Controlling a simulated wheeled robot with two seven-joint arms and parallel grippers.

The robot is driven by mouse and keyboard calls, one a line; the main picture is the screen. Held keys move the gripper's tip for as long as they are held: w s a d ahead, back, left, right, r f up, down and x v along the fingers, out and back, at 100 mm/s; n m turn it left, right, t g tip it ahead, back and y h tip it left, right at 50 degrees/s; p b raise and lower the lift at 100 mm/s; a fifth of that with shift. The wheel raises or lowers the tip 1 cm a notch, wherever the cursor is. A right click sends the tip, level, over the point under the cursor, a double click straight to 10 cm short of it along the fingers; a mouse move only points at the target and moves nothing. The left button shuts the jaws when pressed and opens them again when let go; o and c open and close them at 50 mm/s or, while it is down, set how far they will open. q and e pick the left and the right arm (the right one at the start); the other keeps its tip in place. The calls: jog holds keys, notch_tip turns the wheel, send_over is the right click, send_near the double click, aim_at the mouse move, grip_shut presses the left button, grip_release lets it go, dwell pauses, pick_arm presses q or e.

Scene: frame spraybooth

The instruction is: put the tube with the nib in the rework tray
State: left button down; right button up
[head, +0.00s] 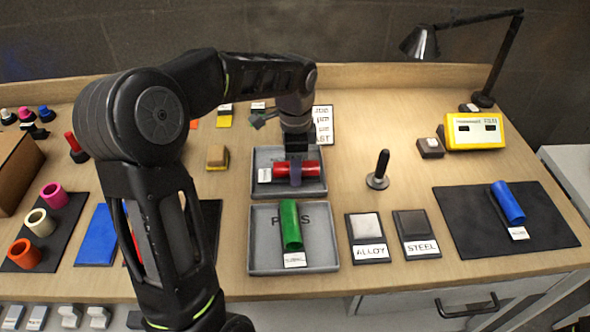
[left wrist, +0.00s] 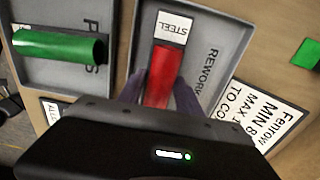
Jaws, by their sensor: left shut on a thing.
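My left gripper (head: 296,176) is shut across the middle of a red tube (head: 311,167). The red tube lies sideways within the rework tray (head: 262,156), a grey tray at the back. I cannot tell whether it touches the tray floor. In the left wrist view, the red tube (left wrist: 161,62) is between the fingers, a STEEL label (left wrist: 172,27) stands at its end, and the tray (left wrist: 222,30) reads REWORK. No nib can be made out on it. A green tube (head: 290,226) lies in the front grey tray (head: 325,262). My right gripper is not in view.
A blue tube (head: 508,203) lies on a black mat (head: 465,230) at right. ALLOY (head: 369,252) and STEEL (head: 420,248) plates sit right of the front tray. A dark upright post (head: 379,170) stands right of the rework tray. Coloured rings stand at far left.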

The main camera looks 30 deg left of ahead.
pick_arm(q)
jog(key=shift+f, duration=0.65)
jog(key=c, duration=0.8)
grip_release()
jog(key=shift+f, duration=0.15)
notch_tip(320, 180, up, 12)
jog(key=shift+r, duration=0.15)
